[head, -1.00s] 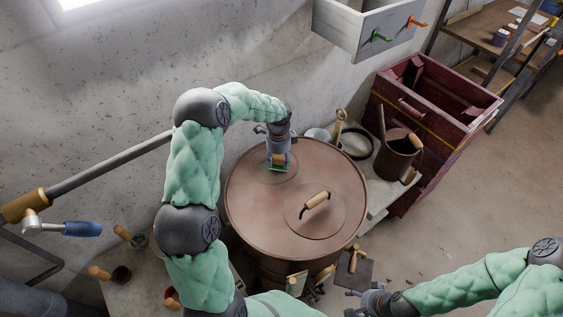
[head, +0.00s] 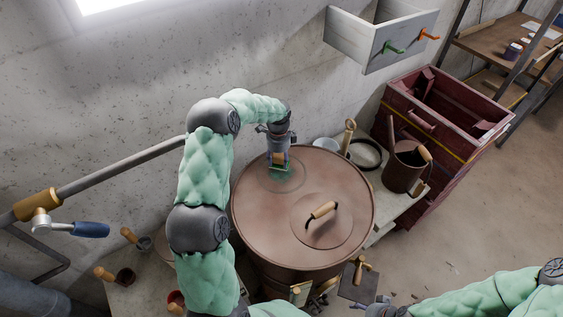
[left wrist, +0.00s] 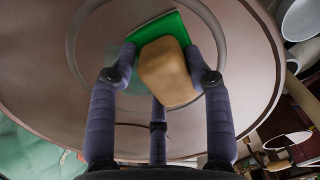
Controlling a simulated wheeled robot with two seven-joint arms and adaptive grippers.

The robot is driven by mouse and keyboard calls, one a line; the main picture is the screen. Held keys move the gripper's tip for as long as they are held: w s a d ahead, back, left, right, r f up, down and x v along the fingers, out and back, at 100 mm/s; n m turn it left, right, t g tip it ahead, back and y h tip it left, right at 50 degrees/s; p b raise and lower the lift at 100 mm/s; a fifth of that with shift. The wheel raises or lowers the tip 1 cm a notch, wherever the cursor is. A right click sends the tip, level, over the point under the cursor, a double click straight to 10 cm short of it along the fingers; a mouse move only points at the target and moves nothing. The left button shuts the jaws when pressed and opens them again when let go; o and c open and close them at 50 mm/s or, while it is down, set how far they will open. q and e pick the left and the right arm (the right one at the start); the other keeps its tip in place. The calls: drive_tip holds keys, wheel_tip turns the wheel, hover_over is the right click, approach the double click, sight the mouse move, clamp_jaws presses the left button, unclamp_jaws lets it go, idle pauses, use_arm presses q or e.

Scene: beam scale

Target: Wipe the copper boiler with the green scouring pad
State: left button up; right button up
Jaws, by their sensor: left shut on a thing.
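My left gripper (head: 279,164) is over the far left part of the lid, shut on the tan block of the scouring pad. In the left wrist view, the green pad (left wrist: 163,26) shows beyond the tan block (left wrist: 168,75) between the fingers. The pad is at the lid; contact is hard to tell. A greenish patch (head: 288,180) shows on the lid by the pad. My right gripper (head: 372,306) is partly cut off at the bottom edge; its jaws are unclear.
A pipe with a blue-handled valve (head: 85,229) is at left.

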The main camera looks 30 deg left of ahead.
use_arm(q)
drive_tip(key=shift+w+a, duration=0.2)
drive_tip(key=shift+a, duration=0.4)
drive_tip(key=shift+d, duration=0.1)
